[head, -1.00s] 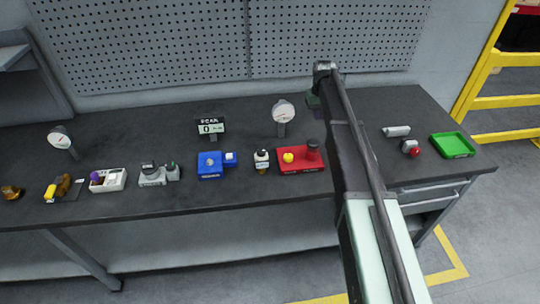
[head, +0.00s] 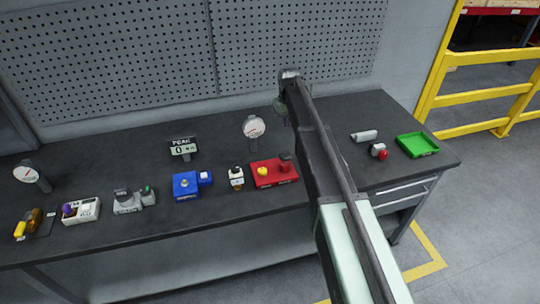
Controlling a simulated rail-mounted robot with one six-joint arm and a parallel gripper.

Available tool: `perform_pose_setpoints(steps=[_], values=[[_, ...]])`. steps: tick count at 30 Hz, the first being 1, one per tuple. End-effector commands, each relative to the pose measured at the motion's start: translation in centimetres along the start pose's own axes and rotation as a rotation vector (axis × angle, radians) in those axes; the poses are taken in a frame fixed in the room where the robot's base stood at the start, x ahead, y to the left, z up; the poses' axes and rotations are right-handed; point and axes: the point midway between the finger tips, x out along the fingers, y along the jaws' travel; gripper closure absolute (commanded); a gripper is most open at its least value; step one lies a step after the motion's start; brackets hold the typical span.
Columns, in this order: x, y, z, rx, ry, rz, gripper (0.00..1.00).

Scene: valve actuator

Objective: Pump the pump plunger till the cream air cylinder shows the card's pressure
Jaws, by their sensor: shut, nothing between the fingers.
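A small cream upright part with a dark top (head: 236,178) stands mid-bench; I cannot tell if it is the air cylinder. A white cylinder (head: 363,136) lies at the right. A red unit (head: 273,172) carries a yellow knob (head: 262,171) and a dark red round part (head: 285,162); I cannot tell which part is the pump plunger. A round gauge (head: 254,127) stands behind it, its reading too small to tell. No pressure card is legible. My arm reaches over the bench right of the red unit; my gripper's fingers are hidden behind it.
A PEAK display (head: 183,148) shows 0. A blue unit (head: 186,187), a grey unit (head: 128,202), a white box with a purple knob (head: 82,212) and another gauge (head: 28,173) stand leftward. A red button (head: 382,153) and green tray (head: 417,145) are at right.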

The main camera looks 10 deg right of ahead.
Motion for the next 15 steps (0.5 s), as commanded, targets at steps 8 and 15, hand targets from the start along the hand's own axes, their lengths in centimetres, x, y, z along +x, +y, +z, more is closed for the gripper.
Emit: perform_pose_setpoints(steps=[8,15], values=[[1.1,0.0,0.0,0.000,0.000,0.000,1.00],[5.4,0.0,0.0,0.000,0.000,0.000,1.00]])
